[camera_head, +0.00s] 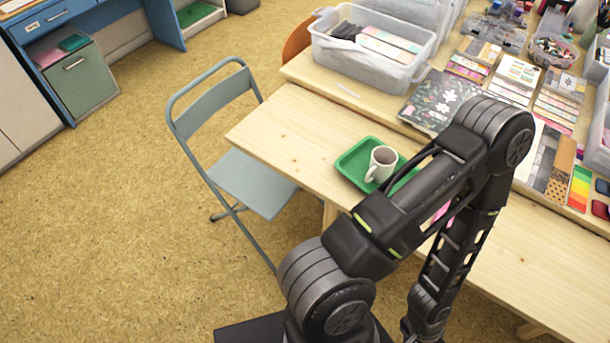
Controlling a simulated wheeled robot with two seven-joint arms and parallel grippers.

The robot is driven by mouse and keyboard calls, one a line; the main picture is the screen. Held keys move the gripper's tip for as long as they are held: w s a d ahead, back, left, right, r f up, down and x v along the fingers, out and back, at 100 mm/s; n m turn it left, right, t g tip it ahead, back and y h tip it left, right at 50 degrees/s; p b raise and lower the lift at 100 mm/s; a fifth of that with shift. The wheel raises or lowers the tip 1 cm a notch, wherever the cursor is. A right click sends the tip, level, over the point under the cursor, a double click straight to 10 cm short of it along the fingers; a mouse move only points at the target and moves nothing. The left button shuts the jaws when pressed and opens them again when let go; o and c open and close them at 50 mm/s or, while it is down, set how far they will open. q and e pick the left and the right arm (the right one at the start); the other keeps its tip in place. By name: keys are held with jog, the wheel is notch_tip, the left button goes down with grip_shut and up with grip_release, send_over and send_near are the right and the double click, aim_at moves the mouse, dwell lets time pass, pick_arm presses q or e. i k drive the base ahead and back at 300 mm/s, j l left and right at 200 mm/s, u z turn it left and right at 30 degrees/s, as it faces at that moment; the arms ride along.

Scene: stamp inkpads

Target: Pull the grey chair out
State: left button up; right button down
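The grey chair (234,178) is a folding metal chair with a grey-blue seat and a curved tube back. It stands upright at the left end of the wooden table (285,130). Its back is to the left, and the right part of its seat is close to the table's edge, with the front partly under the tabletop. One of my dark arms rises from the bottom middle, bends at upper right and folds back down to the bottom edge. No gripper fingers show, and nothing of mine touches the chair.
A green tray (350,160) with a white mug (381,164) sits on the table. A clear plastic bin (365,65) and craft supplies fill the back. The floor (110,220) left of the chair is clear up to a blue desk (100,18) and a green drawer unit (82,85).

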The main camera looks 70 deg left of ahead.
aim_at(262, 191)
jog(key=u, duration=2.9)
jog(key=z, duration=0.85)
jog(key=i+j+z, duration=0.1)
jog(key=j+z, duration=0.8)
jog(key=j, duration=0.15)
jog(key=j+z, duration=0.45)
jog(key=k+j, duration=0.1)
jog(key=j, duration=0.4)
jog(key=k+j+z, duration=0.15)
jog(key=j, duration=0.4)
jog(key=k+j, duration=0.1)
jog(key=j, duration=0.4)
jog(key=k+j+z, duration=0.1)
jog(key=j, duration=0.4)
jog(key=k+j+z, duration=0.1)
jog(key=j, duration=0.4)
jog(key=k+j, duration=0.25)
jog(key=j, duration=0.25)
jog(key=k+j+z, duration=0.1)
jog(key=j, duration=0.35)
jog(key=k+j+z, duration=0.1)
jog(key=k+j, duration=0.15)
jog(key=j, duration=0.25)
